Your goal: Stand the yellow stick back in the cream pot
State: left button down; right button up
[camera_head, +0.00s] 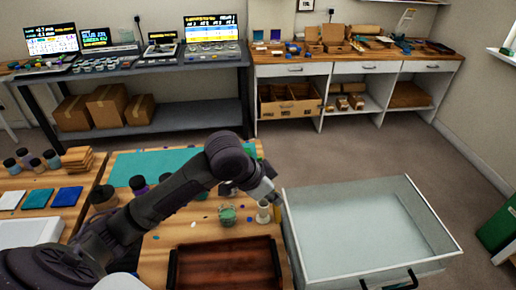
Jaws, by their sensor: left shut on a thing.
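My left gripper (267,194) is over the right side of the work table, just above a small cream pot (263,213). It is shut on a slim thing that I take to be the yellow stick; the stick is too small and too covered by the fingers to make out clearly. The cream pot stands upright on the table, its top partly hidden by the gripper. I cannot tell whether the stick touches the pot. My right gripper is not in view.
A clear cup with green contents (227,214) stands left of the pot. A dark wooden tray (227,262) lies in front. A large pale open bin (365,225) is to the right. Dark jars (138,184) and a teal mat (150,163) are on the left.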

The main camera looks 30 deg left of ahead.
pick_arm(q)
jog(key=w+a+r+m+g+h+p, duration=0.2)
jog(key=w+a+r+m+g+p, duration=0.4)
jog(key=m, duration=0.6)
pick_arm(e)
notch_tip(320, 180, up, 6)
pick_arm(q)
jog(key=shift+m+t, duration=0.3)
jog(key=shift+t, duration=0.1)
jog(key=shift+s+a+f+b, duration=0.2)
jog(key=shift+f+b, duration=1.2)
jog(key=shift+f, duration=0.65)
jog(key=shift+s+a+f+b, duration=0.15)
jog(key=shift+f+b, duration=1.2)
jog(key=shift+f, duration=0.65)
jog(key=shift+s+a+f+b, duration=0.2)
jog(key=shift+f+b, duration=1.2)
jog(key=shift+f, duration=0.65)
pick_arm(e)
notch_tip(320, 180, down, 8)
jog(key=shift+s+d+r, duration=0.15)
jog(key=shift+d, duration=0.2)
